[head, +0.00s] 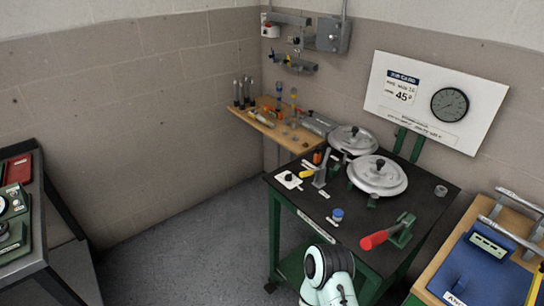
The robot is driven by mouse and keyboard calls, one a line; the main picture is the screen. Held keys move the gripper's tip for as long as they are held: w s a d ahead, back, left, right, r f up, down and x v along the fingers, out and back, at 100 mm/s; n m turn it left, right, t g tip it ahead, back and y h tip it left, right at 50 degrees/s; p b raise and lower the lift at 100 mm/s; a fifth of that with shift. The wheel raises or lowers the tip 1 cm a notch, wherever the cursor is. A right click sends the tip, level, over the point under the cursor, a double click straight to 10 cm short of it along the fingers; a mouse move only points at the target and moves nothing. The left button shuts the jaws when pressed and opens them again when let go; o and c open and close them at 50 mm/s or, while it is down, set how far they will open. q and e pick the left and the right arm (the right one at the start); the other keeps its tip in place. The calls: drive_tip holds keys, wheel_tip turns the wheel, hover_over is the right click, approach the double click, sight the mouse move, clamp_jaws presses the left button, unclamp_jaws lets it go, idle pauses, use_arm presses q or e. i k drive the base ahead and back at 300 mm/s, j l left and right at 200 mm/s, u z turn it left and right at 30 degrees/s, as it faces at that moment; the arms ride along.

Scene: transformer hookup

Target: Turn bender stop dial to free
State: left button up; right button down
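A black-topped bench (412,207) on green legs carries two silver discs; the larger, nearer one (378,175) looks like part of the bender. A small black knob on a white plate (289,180) sits at the bench's left corner and may be the stop dial; its setting is too small to read. A blue knob (337,214) stands near the front edge. Part of one of my arms shows at the bottom centre, in front of the bench. Neither gripper can be seen.
A red-handled lever (380,238) sticks out at the bench's front right. A white sign with a 45° card and gauge (433,102) stands behind. A wooden shelf (262,122) holds small tools. A blue case (483,268) lies at right. The floor (190,235) at left is clear.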

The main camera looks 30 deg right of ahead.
sight(288, 178)
drive_tip(key=i, duration=1.65)
drive_tip(key=i+z, duration=0.15)
drive_tip(key=z, duration=0.3)
drive_tip(key=i+j+z, duration=0.1)
drive_tip(key=z, duration=0.4)
drive_tip(key=i+j+z, duration=0.15)
drive_tip(key=z, duration=0.3)
drive_tip(key=i, duration=0.05)
